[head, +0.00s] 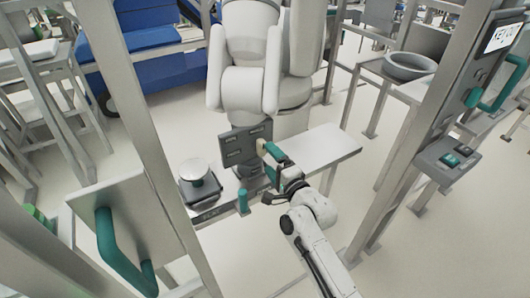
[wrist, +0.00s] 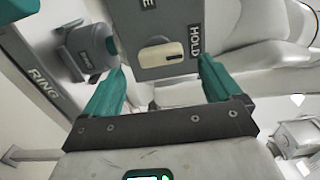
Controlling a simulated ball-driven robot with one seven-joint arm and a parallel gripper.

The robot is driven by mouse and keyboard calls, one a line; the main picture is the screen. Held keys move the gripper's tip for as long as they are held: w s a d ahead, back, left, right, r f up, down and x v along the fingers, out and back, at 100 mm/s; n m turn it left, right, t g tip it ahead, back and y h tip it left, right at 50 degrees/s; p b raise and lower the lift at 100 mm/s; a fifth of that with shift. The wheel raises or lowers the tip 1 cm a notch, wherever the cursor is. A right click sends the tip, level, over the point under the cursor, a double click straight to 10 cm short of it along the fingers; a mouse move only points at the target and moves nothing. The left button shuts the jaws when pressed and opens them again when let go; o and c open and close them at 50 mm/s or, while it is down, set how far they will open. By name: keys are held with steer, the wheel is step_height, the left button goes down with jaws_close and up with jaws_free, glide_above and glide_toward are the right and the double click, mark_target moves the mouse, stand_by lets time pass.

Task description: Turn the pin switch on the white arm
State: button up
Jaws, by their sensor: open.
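The pin switch is a cream knob (wrist: 162,54) on a grey plate (wrist: 182,20) lettered HOLD, mounted on the large white arm (head: 245,75). The knob also shows in the head view (head: 261,146), at the right edge of the plate. My gripper (wrist: 163,70) is open, with its two teal fingers on either side of the knob. The knob appears just beyond the fingertips, and I cannot tell whether either finger touches it. In the head view my gripper (head: 273,163) is close to the right side of the plate. No object is held.
A grey device lettered RING (wrist: 88,50) is left of my gripper in the wrist view. On the bench (head: 320,150) stand a white-domed device (head: 198,174) and a teal cylinder (head: 243,200). Metal posts stand left and right, with a teal door handle (head: 115,250) at lower left.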

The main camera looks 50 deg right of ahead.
steer(key=shift+v, duration=2.5)
